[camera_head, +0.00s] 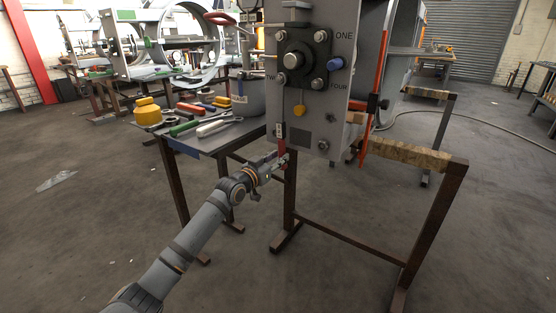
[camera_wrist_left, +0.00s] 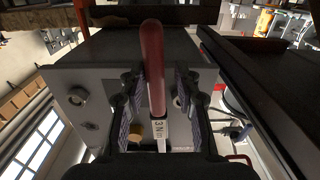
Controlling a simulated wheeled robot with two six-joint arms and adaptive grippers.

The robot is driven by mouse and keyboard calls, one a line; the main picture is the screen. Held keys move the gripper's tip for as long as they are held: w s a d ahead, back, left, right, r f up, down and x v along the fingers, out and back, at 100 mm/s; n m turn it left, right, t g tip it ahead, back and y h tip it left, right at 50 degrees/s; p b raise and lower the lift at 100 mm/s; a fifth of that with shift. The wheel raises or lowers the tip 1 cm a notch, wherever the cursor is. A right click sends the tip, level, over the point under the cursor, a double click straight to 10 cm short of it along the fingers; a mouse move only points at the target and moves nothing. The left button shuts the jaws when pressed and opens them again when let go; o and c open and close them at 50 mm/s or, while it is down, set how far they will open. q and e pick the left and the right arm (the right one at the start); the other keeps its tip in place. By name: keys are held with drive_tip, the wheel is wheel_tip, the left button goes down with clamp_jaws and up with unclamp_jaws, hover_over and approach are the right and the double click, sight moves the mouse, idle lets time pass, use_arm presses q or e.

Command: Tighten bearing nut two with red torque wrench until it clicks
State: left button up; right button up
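The grey bearing panel (camera_head: 338,105) carries the black bearing (camera_head: 297,58) and several corner nuts. Bearing nut two (camera_head: 282,78) is at lower left, by a label partly hidden. The red torque wrench (camera_head: 282,146) hangs handle down in front of the panel's lower left edge, below that nut. I cannot tell whether its head sits on the nut. In the left wrist view its red handle (camera_wrist_left: 153,70) and "3 Nm" label stand between the fingers. My left gripper (camera_head: 281,163) is partly open around the handle, with a gap at its right side. My right gripper is out of view.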

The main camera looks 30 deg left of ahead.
use_arm(q)
drive_tip(key=shift+r+p, duration=0.2)
drive_tip(key=shift+p, duration=0.3)
drive_tip(key=d+n+p, duration=0.1)
drive_tip(key=p, duration=0.1)
drive_tip(key=d+p, duration=0.2)
drive_tip(key=shift+s+d+f+n, duration=0.1)
drive_tip(key=shift+s+d+n, duration=0.1)
drive_tip(key=shift+n, duration=0.2)
idle(0.5)
drive_tip(key=shift+a, duration=0.1)
